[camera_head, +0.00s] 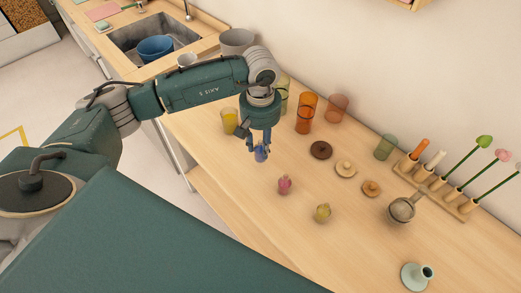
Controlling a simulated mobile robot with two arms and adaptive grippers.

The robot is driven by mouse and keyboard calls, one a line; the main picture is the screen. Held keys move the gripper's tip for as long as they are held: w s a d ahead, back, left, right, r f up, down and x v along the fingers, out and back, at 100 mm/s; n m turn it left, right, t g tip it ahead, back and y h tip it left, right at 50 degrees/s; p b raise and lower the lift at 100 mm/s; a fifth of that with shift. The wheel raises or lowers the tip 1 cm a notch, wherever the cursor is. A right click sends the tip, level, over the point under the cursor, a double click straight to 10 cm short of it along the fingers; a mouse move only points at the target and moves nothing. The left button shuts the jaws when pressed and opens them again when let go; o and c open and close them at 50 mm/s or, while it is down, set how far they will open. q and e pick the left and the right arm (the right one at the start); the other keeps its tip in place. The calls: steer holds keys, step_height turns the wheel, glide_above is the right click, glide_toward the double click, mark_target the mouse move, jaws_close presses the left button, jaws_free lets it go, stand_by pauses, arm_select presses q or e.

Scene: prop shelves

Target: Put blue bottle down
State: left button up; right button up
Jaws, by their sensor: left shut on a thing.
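The blue bottle (261,154) is small and sits between the fingertips of my left gripper (260,146), which points down over the wooden counter (240,190). The gripper is shut on it, and the fingers hide its upper part. I cannot tell whether its base touches the counter. A small pink bottle (284,184) and a small yellow bottle (323,212) stand on the counter to the right and nearer. My right gripper is not in view.
Orange glasses (306,113) and a yellow glass (229,121) stand close by. Round lids (321,150), a strainer (402,210) and a wooden holder (440,187) with flowers are to the right. A sink (150,32) is at the back left. The counter's near middle is clear.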

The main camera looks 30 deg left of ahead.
mark_target(260, 154)
arm_select(q)
step_height(260, 154, down, 4)
steer(key=shift+f+p, duration=0.1)
steer(key=shift+p, duration=0.5)
steer(key=shift+f, duration=0.15)
steer(key=o, duration=1.2)
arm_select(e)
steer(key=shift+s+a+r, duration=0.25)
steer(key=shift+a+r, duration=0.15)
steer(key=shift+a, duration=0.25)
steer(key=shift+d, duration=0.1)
